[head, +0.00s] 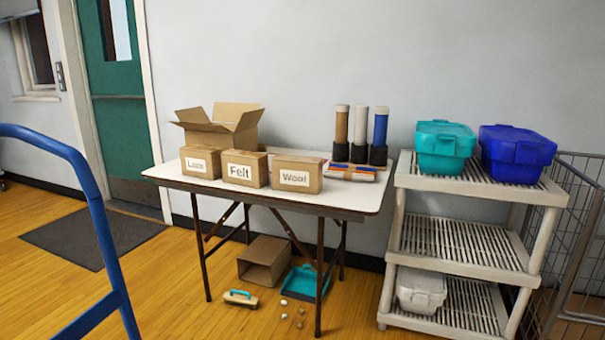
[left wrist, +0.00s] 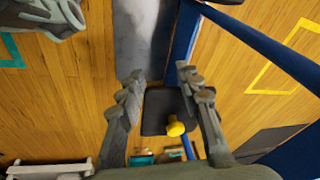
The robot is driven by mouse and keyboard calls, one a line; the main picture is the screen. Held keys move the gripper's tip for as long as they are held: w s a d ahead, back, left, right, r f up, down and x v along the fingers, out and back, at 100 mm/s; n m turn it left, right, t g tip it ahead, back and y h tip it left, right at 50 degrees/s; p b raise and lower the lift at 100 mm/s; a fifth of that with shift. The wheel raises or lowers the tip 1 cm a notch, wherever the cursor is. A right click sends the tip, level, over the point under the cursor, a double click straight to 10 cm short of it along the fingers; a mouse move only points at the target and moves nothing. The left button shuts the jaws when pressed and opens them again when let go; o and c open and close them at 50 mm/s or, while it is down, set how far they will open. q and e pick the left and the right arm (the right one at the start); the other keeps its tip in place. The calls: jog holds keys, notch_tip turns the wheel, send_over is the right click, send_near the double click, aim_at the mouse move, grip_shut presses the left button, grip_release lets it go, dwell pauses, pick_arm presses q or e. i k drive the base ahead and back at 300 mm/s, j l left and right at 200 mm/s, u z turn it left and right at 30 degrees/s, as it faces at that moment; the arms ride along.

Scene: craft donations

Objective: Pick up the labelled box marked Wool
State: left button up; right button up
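The Wool box (head: 297,174) is a closed brown cardboard box with a white label, at the front right of a row of three on the white folding table (head: 345,197) in the head view. The Felt box (head: 245,168) stands just left of it, and the Lace box (head: 201,161) is further left. No gripper is near the boxes in the head view. My left gripper (left wrist: 160,82) shows only in the left wrist view, with its fingers spread apart and nothing between them, above the floor.
An open carton (head: 218,127) stands behind the boxes, and tubes in dark holders (head: 360,153) stand to their right. A shelf rack (head: 470,185) with lidded bins is right of the table. A blue rail (head: 100,225) crosses the left foreground. Small items lie under the table.

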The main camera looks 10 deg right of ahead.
aim_at(296, 174)
jog(key=i+l, duration=0.2)
jog(key=l, duration=0.15)
jog(key=i+l+u, duration=0.1)
jog(key=l, duration=0.25)
jog(key=i+l+u, duration=0.1)
jog(key=i+l, duration=0.2)
